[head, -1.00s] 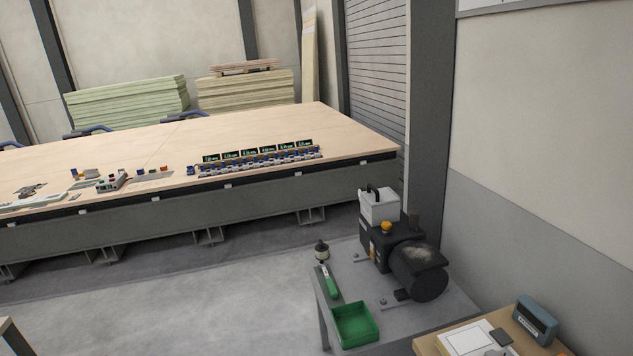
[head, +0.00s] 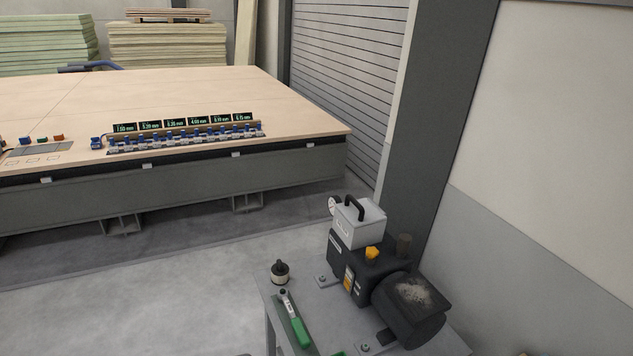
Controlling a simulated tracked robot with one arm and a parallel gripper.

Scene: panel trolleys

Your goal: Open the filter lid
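A black pump unit (head: 352,276) stands on a grey bench at the lower right of the head view. On its far end sits a light grey box (head: 358,228) with a black arched handle (head: 354,207) on top and a small round gauge (head: 333,206) at its left side. This box looks like the filter housing, and its top appears closed. A yellow knob (head: 372,253) and a dark cylindrical fitting (head: 404,245) stand on the pump. The motor end (head: 412,300) is dusty on top. My gripper does not show in this view.
A long wood-topped table (head: 200,90) with small displays (head: 185,122) stands behind. Grey floor (head: 170,270) between them is clear. A wall is at right.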

